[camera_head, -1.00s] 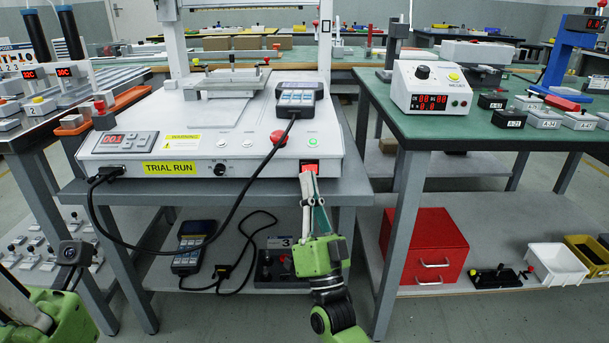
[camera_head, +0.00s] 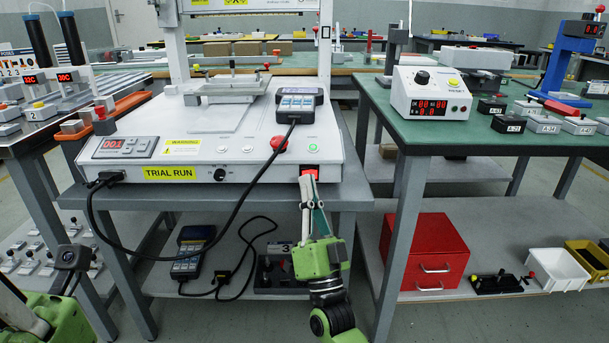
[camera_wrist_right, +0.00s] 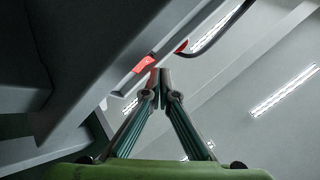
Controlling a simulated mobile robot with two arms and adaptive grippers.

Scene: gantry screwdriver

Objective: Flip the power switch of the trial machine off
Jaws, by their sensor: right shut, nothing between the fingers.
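The trial machine (camera_head: 215,172) is a white unit with a yellow TRIAL RUN label and a red lit display reading 001. Its red power switch (camera_head: 309,171) is at the right end of the front panel; it also shows in the right wrist view (camera_wrist_right: 144,64). My right gripper (camera_head: 307,180) is shut and empty, its fingertips at the switch's lower edge. In the right wrist view the fingertips (camera_wrist_right: 160,76) are close to the switch; I cannot tell whether they touch. My left arm shows at the lower left, but its fingers are out of view.
A black cable runs from the machine's left front to a handheld pendant (camera_head: 298,104) on top. A red emergency button (camera_head: 278,144) sits above the front panel. A green-topped table (camera_head: 425,130) stands to the right, and a shelf with a second handheld unit (camera_head: 193,252) lies below.

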